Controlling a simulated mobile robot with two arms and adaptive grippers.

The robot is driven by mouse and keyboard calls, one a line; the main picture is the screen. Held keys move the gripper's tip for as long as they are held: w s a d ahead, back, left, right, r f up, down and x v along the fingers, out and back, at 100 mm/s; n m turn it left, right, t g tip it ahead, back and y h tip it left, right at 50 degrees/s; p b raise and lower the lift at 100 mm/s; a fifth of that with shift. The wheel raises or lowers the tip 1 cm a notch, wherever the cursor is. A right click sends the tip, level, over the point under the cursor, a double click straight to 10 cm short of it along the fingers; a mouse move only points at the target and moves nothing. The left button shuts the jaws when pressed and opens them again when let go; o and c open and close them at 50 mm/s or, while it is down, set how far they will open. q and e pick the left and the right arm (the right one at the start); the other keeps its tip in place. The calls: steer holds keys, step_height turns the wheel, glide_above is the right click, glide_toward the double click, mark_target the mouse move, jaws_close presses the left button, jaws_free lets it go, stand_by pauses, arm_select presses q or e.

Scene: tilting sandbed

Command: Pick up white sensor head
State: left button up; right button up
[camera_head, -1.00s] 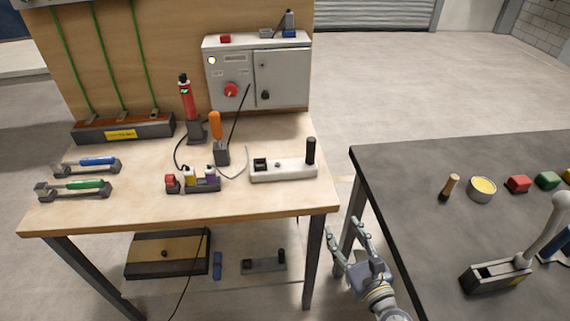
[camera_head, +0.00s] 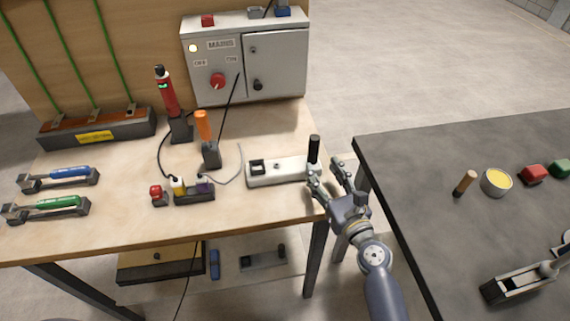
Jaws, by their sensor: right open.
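A small dark rack (camera_head: 190,198) on the wooden bench holds a white-and-yellow head (camera_head: 178,187) and a purple head with a pale top (camera_head: 203,186). A red head (camera_head: 157,194) sits at its left end. I cannot tell surely which one is the white sensor head. My right gripper (camera_head: 327,176) is open and empty at the bench's right edge. It is beside the right end of a white block (camera_head: 280,172) with a black upright handle (camera_head: 314,150), well to the right of the rack. My left gripper is not in view.
A red handheld tool (camera_head: 168,95) and an orange-handled tool (camera_head: 203,126) stand upright behind the rack, with loose cables. Blue (camera_head: 70,172) and green (camera_head: 57,203) tools lie at left. A grey mains box (camera_head: 275,62) stands behind. A dark table (camera_head: 430,190) is at right.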

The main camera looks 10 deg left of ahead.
mark_target(315, 156)
steer(key=shift+x, duration=0.85)
steer(key=x, duration=0.4)
steer(key=shift+w+a+r, duration=0.1)
steer(key=shift+r, duration=0.15)
steer(key=shift+w+a+f, duration=0.1)
steer(key=shift+w+a, duration=0.15)
steer(key=shift+w, duration=0.2)
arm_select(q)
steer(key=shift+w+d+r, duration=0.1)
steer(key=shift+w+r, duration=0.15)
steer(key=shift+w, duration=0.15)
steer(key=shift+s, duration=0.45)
arm_select(e)
jaws_close()
